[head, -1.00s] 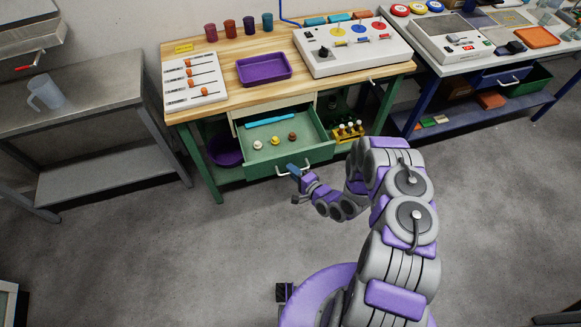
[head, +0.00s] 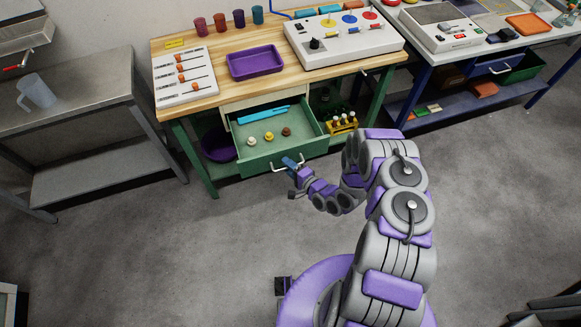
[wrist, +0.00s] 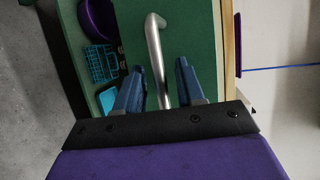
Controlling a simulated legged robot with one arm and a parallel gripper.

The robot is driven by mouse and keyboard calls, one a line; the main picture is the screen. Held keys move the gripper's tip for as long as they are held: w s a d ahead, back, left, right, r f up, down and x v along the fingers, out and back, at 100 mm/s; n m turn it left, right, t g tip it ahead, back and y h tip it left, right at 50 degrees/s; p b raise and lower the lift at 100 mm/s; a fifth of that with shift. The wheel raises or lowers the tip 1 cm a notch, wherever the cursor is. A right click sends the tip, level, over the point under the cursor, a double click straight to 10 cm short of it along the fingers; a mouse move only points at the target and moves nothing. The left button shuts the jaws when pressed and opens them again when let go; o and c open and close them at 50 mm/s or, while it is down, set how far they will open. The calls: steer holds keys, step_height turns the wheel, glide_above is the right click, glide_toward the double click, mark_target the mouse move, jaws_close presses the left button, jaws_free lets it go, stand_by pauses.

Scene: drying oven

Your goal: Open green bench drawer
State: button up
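The green bench drawer (head: 284,152) is pulled out from under the wooden bench top, with its inside showing. Its silver bar handle (head: 279,169) is on the front face. My gripper (head: 290,163) is at the handle, by its right part in the head view. In the wrist view the two blue fingers of my gripper (wrist: 160,85) stand apart, with the handle bar (wrist: 157,55) running between them and a gap on each side. The drawer front (wrist: 190,30) shows behind the handle. The handle's lower end is hidden behind the gripper's body.
The drawer holds a blue tool (head: 264,115) and three small knobbed items (head: 269,136). A purple bowl (head: 218,146) and a yellow rack (head: 342,123) flank it on the lower shelf. A grey table (head: 85,110) stands left. The floor in front is clear.

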steer(key=v, duration=1.7)
steer(key=shift+p, duration=0.4)
steer(key=shift+s+d+f, duration=0.1)
steer(key=shift+s+f, duration=0.05)
